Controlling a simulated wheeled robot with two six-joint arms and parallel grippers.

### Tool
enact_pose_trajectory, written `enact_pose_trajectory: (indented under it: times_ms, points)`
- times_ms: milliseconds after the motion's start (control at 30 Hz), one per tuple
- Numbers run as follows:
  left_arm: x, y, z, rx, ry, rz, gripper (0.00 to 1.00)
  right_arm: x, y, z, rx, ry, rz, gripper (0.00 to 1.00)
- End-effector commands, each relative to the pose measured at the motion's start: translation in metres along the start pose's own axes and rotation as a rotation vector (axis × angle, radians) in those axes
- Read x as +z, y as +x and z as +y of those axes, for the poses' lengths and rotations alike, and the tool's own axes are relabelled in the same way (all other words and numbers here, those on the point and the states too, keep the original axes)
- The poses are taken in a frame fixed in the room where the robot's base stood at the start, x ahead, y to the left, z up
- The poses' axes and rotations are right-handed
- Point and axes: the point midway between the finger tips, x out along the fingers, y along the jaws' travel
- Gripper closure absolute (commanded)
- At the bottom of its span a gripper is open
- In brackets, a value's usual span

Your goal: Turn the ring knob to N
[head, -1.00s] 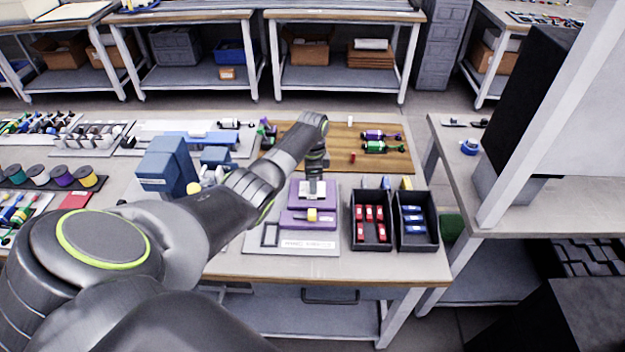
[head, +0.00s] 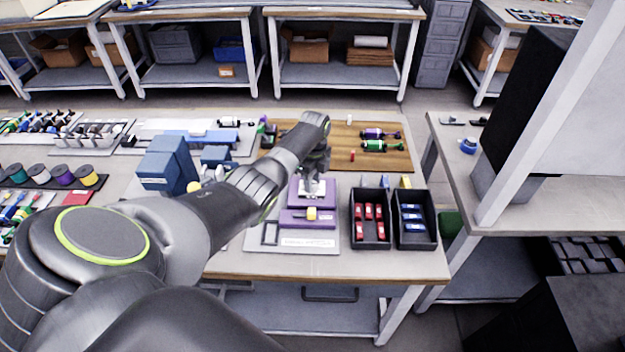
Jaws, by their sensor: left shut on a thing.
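My left gripper (head: 313,184) points down at the upper part of the fixture, behind the yellow knob. It is shut on a small part there, which the fingers mostly hide; I cannot tell whether this is the ring knob. The N mark is too small to make out. My right gripper is not in view.
A black bin of red parts (head: 371,241) and a black bin of blue parts (head: 414,241) stand just right of the fixture. A blue block-shaped device (head: 166,166) stands to the left.

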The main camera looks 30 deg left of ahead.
Motion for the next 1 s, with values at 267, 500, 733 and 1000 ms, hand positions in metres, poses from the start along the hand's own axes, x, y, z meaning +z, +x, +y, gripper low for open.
enact_pose_trajectory:
  times_ms: [267, 500, 733, 1000]
  points:
    - [-0.0002, -0.0024, -0.0019, -0.006, 0.024, -0.002, 0.93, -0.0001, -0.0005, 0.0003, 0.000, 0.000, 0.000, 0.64]
    - [-0.0001, -0.0024, -0.0019, -0.006, 0.024, -0.002, 0.93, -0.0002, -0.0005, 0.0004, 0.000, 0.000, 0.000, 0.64]
    - [-0.0001, -0.0014, -0.0011, -0.004, 0.023, -0.002, 0.49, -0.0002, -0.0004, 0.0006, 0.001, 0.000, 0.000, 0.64]
    - [0.0000, -0.0016, -0.0006, -0.002, 0.022, -0.001, 0.49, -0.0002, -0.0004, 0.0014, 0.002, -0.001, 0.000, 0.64]
